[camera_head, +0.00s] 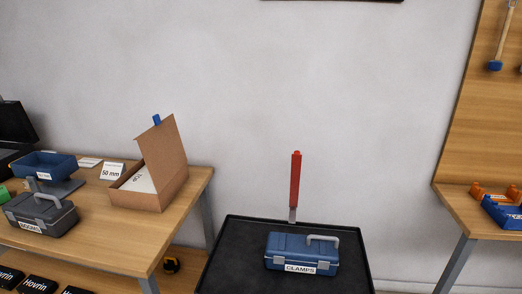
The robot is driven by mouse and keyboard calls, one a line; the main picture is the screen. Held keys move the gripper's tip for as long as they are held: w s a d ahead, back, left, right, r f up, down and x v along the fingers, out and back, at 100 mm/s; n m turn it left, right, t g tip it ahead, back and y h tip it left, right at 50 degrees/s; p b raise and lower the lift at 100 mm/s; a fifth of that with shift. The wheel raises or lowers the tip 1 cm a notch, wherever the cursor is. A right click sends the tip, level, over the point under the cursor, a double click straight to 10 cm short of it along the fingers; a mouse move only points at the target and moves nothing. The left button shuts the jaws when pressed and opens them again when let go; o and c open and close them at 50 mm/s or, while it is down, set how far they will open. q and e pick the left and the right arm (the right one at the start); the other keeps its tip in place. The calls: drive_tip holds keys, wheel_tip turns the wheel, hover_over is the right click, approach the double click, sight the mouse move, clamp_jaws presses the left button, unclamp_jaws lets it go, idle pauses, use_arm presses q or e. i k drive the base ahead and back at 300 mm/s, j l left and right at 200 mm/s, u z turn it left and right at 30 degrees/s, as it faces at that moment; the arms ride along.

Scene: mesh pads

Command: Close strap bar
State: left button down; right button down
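A red bar (295,179) stands upright at the back edge of a black-topped surface (232,255), with a short grey metal piece at its lower end. It looks like the strap bar, raised. A blue toolbox (290,246) with a grey handle and a "CLAMPS" label sits on the black surface, in front of the bar and a little to its right. The bar and the toolbox are apart in the picture. How the bar is mounted is too small to tell. Neither of my grippers is in view.
A wooden table (120,243) at left holds an open cardboard box (150,180), a dark toolbox (40,213) and a blue bin (45,165). A wooden workbench (455,208) with orange and blue bins stands at right. The wall behind the bar is bare.

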sight(295, 171)
drive_tip(key=l+u, duration=1.5)
drive_tip(key=j, duration=0.15)
